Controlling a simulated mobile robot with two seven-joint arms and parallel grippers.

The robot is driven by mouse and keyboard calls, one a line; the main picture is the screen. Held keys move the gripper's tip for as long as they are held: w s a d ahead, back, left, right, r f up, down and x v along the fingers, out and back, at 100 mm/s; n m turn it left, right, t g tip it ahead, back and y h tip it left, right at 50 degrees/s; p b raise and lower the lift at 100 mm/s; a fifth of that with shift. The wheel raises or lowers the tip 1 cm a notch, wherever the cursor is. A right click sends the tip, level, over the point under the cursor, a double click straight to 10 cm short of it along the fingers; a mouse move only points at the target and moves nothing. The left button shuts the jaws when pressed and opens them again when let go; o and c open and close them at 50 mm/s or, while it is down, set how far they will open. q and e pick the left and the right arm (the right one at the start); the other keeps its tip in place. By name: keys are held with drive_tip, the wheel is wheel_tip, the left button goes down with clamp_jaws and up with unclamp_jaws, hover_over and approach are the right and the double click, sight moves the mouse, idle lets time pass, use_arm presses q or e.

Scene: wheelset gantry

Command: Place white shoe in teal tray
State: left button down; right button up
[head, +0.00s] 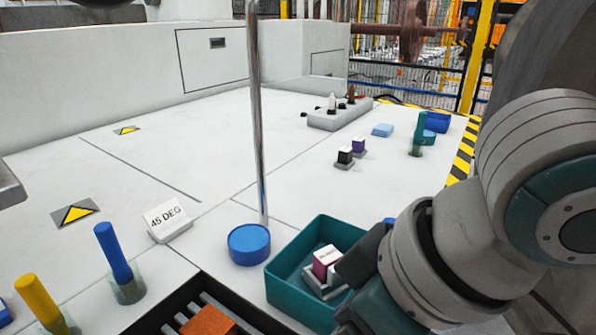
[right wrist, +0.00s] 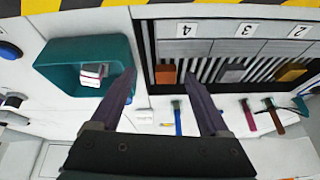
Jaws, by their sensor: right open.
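The teal tray (head: 283,268) stands at the front of the table and also shows at the upper left of the right wrist view (right wrist: 50,52). A small white-topped block with a maroon side (head: 327,258) sits on a pale base inside it. In the right wrist view this block (right wrist: 92,72) lies toward the tray's right part. I take it for the white shoe, but its shape is not clear. My right gripper (right wrist: 160,80) is open, with nothing between its fingers. It is beside the tray, apart from the block. My left gripper is not in view.
A blue round container (head: 249,245) stands left of the tray, by a thin metal pole (head: 259,120). Blue (head: 112,250) and yellow (head: 38,300) handles stand front left. A slotted dark rack (right wrist: 225,60) with numbered tags adjoins the tray. Small dark blocks (head: 345,157) stand farther back.

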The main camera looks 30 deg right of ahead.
drive_tip(key=s+d+f+m+g+h, duration=0.1)
drive_tip(key=s+d+f, duration=0.1)
drive_tip(key=s, duration=0.7)
drive_tip(key=shift+d+h, duration=0.4)
drive_tip(key=shift+d, duration=0.1)
drive_tip(key=shift+f, duration=0.1)
wheel_tip(320, 180, up, 55)
drive_tip(key=p, duration=5.5)
